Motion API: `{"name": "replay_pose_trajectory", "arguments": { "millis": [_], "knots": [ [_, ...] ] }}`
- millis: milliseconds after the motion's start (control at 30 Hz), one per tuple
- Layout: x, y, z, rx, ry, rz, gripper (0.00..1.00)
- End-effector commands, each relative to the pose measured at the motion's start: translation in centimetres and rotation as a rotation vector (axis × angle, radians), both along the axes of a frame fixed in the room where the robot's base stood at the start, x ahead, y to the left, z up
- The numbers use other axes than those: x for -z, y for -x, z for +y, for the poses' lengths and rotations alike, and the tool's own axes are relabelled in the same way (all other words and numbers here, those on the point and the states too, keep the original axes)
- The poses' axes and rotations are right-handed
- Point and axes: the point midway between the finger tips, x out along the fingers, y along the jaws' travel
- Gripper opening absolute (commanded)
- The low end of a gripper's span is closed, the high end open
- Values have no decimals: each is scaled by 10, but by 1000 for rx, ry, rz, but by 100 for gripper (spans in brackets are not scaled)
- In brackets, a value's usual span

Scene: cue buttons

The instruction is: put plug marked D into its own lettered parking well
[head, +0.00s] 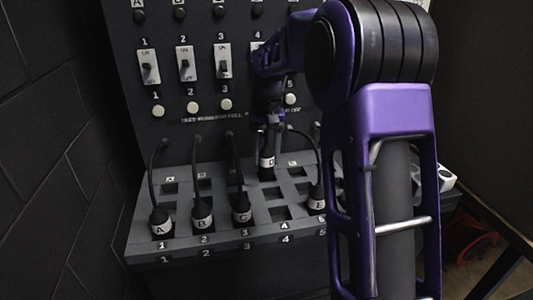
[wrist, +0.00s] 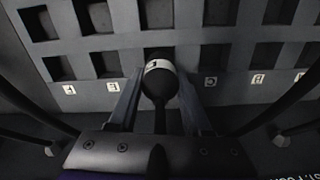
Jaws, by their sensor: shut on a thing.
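The plug marked D (head: 266,163) is black with a white letter band. It stands upright at the back row of wells on the sloped grey shelf, between the C label (head: 236,170) and the E label (head: 292,163). In the wrist view the plug (wrist: 160,82) is between the two fingers of my gripper (wrist: 160,98), which is shut on it. My gripper also shows in the head view (head: 268,138), pointing down. The plug hides the label and most of the well at its place. I cannot tell how deep its tip sits.
Plugs A (head: 160,224), B (head: 202,215), C (head: 241,208) and E (head: 317,200) stand in the shelf's front row, their cables rising to the panel (head: 120,60). Cables run close on both sides of my gripper. Switches and white buttons (head: 192,107) are on the panel above.

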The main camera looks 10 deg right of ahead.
Motion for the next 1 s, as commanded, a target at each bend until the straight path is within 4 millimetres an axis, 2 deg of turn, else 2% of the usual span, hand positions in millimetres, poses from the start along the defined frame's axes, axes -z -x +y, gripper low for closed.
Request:
{"name": "replay_pose_trajectory", "arguments": {
  "millis": [1000],
  "knots": [
    [28,0,0,0,0,-1,0]
  ]
}}
